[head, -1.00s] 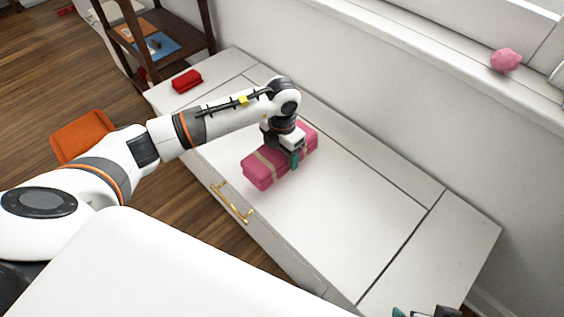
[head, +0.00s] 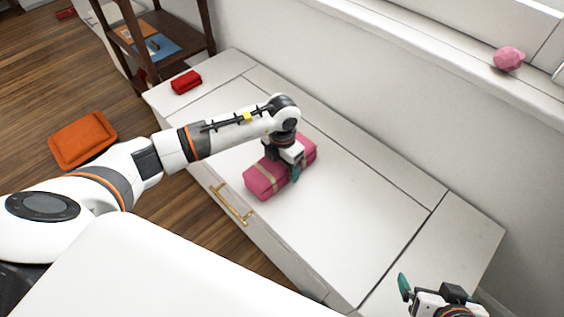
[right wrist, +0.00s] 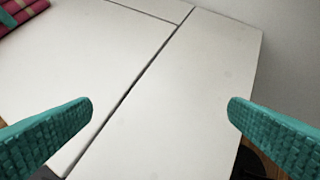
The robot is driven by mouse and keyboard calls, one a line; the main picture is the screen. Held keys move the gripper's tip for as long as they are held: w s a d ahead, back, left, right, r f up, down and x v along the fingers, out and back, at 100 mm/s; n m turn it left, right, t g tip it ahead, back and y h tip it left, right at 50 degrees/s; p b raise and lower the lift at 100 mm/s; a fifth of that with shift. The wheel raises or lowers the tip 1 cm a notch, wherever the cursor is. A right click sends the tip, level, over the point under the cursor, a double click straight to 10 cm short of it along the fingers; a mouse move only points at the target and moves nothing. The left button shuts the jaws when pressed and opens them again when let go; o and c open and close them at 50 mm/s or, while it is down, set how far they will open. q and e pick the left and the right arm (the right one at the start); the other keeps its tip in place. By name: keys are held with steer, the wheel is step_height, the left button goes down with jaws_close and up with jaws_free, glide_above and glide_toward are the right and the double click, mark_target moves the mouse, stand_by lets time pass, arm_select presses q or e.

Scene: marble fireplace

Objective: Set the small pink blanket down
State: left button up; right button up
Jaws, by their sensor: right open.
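The small pink blanket (head: 262,182) is a rolled bundle with beige bands, over the middle of the white cabinet top. My left gripper (head: 292,168) is above it with its fingers around it, one teal finger showing on its near side. The bundle is at or very close to the surface; I cannot tell if it bears on it. A corner of it shows at the upper left in the right wrist view (right wrist: 30,12). My right gripper (right wrist: 160,108) is open and empty over the cabinet's right end, partly seen in the head view (head: 405,288).
The white cabinet top (head: 340,235) is clear right of the blanket. A red item (head: 186,82) lies at its far left end. An orange cushion (head: 83,138) lies on the floor, a dark wooden shelf (head: 205,25) stands behind. A pink object (head: 508,59) sits on the ledge.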

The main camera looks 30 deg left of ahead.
arm_select(q)
steer(key=shift+o, duration=1)
steer(key=shift+r, duration=0.1)
